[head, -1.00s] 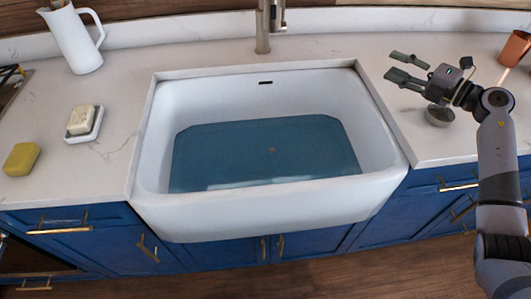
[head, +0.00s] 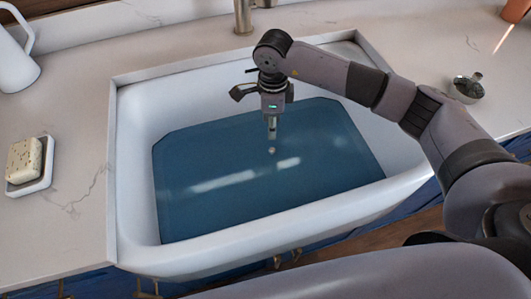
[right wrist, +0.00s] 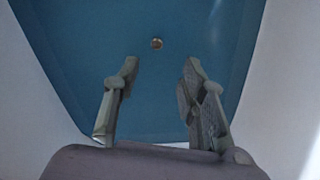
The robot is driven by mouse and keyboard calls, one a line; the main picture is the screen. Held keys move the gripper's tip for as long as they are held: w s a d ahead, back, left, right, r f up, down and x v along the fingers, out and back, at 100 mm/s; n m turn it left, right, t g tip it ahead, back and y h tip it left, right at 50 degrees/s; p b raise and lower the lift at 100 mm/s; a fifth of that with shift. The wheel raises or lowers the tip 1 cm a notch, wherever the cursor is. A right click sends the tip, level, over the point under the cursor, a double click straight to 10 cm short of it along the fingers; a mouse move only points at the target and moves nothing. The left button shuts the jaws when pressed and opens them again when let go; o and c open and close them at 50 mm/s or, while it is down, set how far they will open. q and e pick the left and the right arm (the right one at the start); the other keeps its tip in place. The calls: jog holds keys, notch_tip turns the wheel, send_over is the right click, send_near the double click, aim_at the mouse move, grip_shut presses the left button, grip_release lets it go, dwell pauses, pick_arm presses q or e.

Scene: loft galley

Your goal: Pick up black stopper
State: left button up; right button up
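The sink basin (head: 135,150) is white and holds blue water (head: 215,205). A small round spot (head: 272,150) shows at the bottom of the basin. In the right wrist view it is a small brownish disc (right wrist: 157,43) beyond the fingertips, and I cannot tell whether it is the drain or a stopper. No clearly black stopper shows. My right gripper (head: 272,134) points down over the basin, close to that spot in the head view. In the right wrist view its fingers (right wrist: 160,78) are apart with nothing between them. My left gripper is out of view.
A faucet (head: 243,15) stands behind the sink. A soap bar (head: 24,160) sits on a white dish (head: 42,180) on the left counter, with a white pitcher (head: 12,65) behind.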

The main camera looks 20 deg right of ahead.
send_over(271, 149)
notch_tip(271, 149, down, 6)
jog(key=shift+r+p, duration=0.25)
jog(key=shift+p, duration=0.1)
notch_tip(271, 149, down, 5)
jog(key=shift+s+r+p, duration=0.1)
jog(key=shift+p, duration=0.35)
jog(key=shift+f, duration=0.5)
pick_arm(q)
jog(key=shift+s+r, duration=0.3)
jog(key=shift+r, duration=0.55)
pick_arm(e)
jog(key=shift+c, duration=0.5)
grip_shut()
